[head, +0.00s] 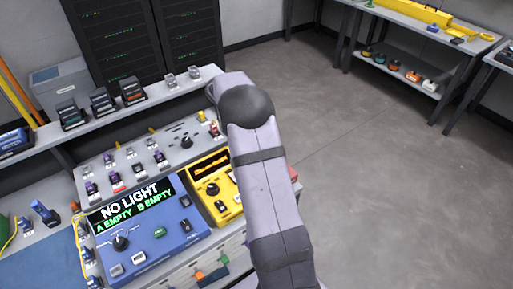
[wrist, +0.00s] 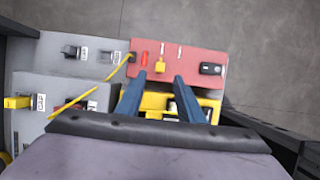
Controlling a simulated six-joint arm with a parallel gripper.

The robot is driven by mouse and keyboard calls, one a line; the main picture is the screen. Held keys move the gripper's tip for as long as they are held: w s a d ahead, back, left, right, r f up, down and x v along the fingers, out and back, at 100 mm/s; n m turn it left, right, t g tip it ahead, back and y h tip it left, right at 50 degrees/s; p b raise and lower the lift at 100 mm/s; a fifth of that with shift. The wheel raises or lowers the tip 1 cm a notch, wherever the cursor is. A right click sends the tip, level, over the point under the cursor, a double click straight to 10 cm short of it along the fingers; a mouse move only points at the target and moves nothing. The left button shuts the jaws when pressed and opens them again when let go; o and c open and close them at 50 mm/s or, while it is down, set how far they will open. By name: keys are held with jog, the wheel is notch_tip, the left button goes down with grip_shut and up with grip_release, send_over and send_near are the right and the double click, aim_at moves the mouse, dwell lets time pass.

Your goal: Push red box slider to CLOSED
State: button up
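The red box (wrist: 195,60) lies ahead of my gripper in the wrist view. On its top are a red strip (wrist: 144,59), a small yellow knob (wrist: 159,66) and a black piece (wrist: 211,69) at the right. I cannot tell for sure which part is the slider, and its markings are too small to read. My gripper (wrist: 160,77) is open, its two blue fingers apart with nothing held between them. The fingertips reach over the near edge of the red box, on either side of the yellow knob in the picture. In the head view, my arm hides the gripper and most of the red box.
A yellow device (head: 215,188) and a blue console (head: 145,230) reading "NO LIGHT, A EMPTY, B EMPTY" stand left of my arm. A yellow cable (wrist: 88,95) runs left of the fingers to the red box. Open floor (head: 400,160) lies right.

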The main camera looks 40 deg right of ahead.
jog(key=shift+p+x, duration=0.85)
jog(key=shift+x, duration=2.55)
jog(key=shift+a, duration=0.1)
grip_shut()
